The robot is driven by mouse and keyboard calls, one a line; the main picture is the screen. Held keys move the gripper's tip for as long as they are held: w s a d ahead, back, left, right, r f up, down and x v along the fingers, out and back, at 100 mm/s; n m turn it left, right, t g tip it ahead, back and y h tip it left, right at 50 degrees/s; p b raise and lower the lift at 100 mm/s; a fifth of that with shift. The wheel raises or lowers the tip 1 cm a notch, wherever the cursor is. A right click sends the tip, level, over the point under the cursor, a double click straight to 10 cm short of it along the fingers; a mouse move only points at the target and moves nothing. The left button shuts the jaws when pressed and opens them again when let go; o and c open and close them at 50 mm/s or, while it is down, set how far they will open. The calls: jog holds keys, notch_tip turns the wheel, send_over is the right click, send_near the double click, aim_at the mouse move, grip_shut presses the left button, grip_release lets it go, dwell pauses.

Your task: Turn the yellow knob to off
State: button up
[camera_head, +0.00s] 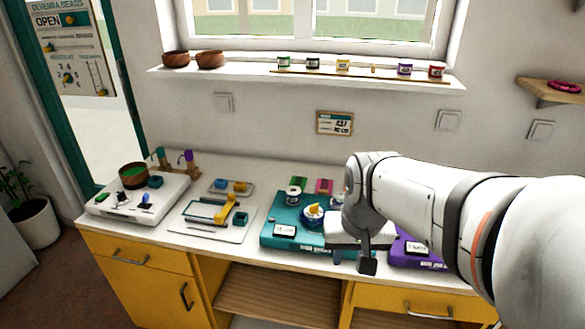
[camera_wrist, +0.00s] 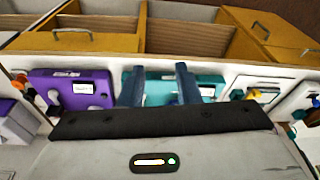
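The yellow knob (camera_head: 314,210) sits on a round dark-blue dial on top of the teal board (camera_head: 283,246). It is small here, and I cannot tell which mark it points at. My gripper (camera_head: 352,262) is to the right of the knob, apart from it, over the right part of the teal board. In the wrist view, my gripper (camera_wrist: 162,84) has its two blue-grey fingers spread with a gap and nothing between them. The teal board (camera_wrist: 165,78) shows behind the fingers; the yellow knob is not clearly visible there.
A purple board (camera_head: 412,262) stands right of the teal one, partly behind my arm. A white board with a yellow handle (camera_head: 207,212) and a white box with a bowl (camera_head: 140,200) are to the left. A window shelf (camera_head: 225,72) holds bowls and jars behind.

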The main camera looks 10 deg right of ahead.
jog(key=w+r+m+p, duration=0.2)
jog(key=w, duration=0.7)
jog(key=m+g+p, duration=0.2)
jog(key=m+p, duration=0.4)
jog(key=m, duration=0.3)
send_over(314, 205)
notch_tip(314, 205, down, 9)
jog(key=shift+w+r, duration=0.1)
notch_tip(314, 205, down, 8)
jog(key=shift+p, duration=0.6)
jog(key=shift+r, duration=0.1)
grip_shut()
jog(key=shift+a, duration=0.1)
